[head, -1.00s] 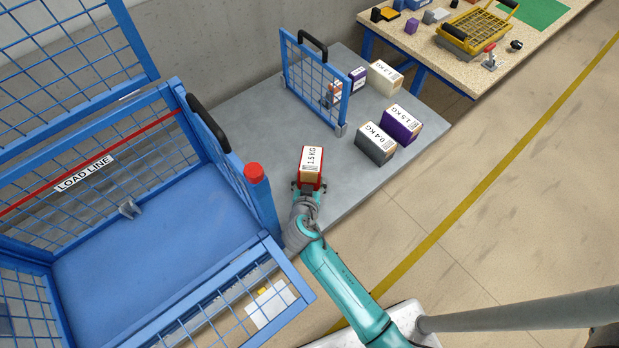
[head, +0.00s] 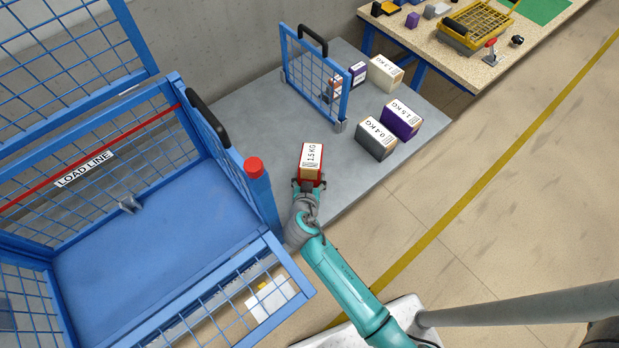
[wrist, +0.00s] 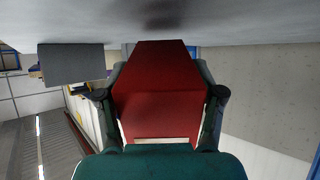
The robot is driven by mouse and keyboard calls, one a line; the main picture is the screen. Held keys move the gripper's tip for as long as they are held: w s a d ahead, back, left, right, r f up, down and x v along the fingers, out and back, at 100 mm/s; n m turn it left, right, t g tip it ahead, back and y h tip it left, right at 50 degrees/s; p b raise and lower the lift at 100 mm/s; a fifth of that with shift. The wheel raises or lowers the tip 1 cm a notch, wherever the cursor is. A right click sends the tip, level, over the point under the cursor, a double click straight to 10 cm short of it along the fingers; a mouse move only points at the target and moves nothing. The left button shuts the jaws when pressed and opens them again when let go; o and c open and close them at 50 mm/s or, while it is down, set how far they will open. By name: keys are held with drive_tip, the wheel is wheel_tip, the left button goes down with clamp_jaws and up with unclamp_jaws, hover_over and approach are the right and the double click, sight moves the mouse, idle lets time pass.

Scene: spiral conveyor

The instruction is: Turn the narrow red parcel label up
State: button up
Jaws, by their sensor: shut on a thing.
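The narrow red parcel (head: 311,163) is at the near edge of the grey table, with a white label reading 2.5 KG on its upward face in the head view. My gripper (head: 308,184) is shut on its near end, one finger on each side. In the wrist view the red parcel (wrist: 160,90) fills the middle between the two fingers, showing a plain red face and a pale strip at its lower end. Whether it touches the table or is held just above it, I cannot tell.
A blue mesh cage (head: 262,205) with a red-capped post stands close on the left. A grey parcel (head: 376,139) and a purple parcel (head: 400,118) lie to the right. A blue mesh gate (head: 315,80) stands behind, with more parcels beyond it. Table between is clear.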

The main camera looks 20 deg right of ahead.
sight(310, 167)
drive_tip(key=shift+w+f, duration=0.1)
drive_tip(key=shift+f, duration=0.3)
idle(0.4)
drive_tip(key=o, duration=1.6)
drive_tip(key=shift+o, duration=1.2)
drive_tip(key=shift+s+f, duration=0.2)
drive_tip(key=shift+f, duration=0.05)
wheel_tip(310, 167, up, 10)
drive_tip(key=shift+w+r, duration=0.1)
drive_tip(key=shift+r, duration=0.05)
